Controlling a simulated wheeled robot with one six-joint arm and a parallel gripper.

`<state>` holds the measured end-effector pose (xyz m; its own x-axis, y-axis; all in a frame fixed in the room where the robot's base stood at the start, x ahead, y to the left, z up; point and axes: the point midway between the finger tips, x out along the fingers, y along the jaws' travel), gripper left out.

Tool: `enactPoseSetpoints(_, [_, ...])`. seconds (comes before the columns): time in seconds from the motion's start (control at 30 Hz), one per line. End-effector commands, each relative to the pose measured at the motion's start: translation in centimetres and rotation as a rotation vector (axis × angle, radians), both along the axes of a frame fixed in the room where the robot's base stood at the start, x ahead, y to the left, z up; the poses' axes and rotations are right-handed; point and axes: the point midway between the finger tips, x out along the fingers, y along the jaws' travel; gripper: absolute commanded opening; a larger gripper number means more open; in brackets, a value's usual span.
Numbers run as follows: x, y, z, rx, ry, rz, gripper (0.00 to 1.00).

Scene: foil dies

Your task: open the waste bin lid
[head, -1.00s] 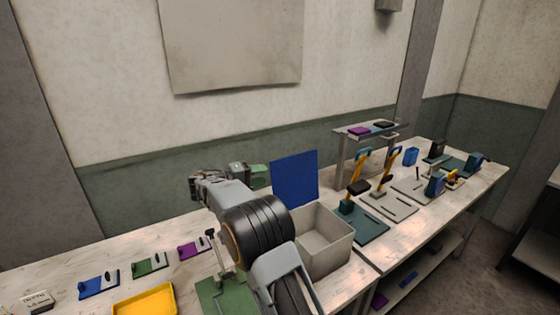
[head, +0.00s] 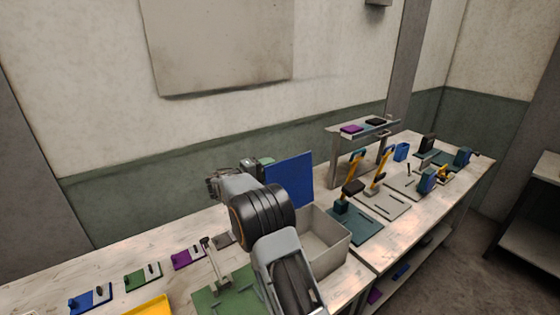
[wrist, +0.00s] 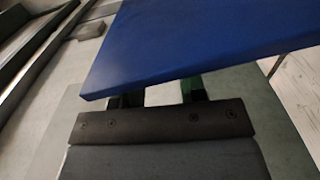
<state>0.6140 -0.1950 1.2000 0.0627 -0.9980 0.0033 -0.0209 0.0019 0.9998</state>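The waste bin is an open-topped grey box (head: 325,240) on the bench in the head view. Its blue lid (head: 290,183) stands raised, roughly upright, at the box's back left side, so the inside shows. My gripper (head: 263,163) is at the lid's upper left edge, partly hidden by it. In the wrist view the lid (wrist: 210,40) crosses close in front of my gripper (wrist: 160,95). The two dark fingers are apart, with their tips hidden behind the lid. I cannot tell whether they touch it.
A green plate with a lever press (head: 217,265) is left of the bin. Blue, green and purple pieces and a yellow tray (head: 150,306) lie further left. Right of the bin are hand presses (head: 350,190) on plates and a raised shelf (head: 358,129). The wall is behind.

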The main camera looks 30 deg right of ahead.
Motion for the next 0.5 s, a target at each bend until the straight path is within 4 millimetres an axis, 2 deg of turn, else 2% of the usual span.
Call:
enactPoseSetpoints(0.03, [0.0, -1.0, 0.3, 0.0, 0.001, -0.003, 0.38])
enactPoseSetpoints(0.2, [0.1, -3.2, 0.2, 0.0, -0.001, -0.003, 0.38])
enactPoseSetpoints(0.5, [0.2, -5.0, 0.0, 0.0, 0.0, -0.003, 0.38])
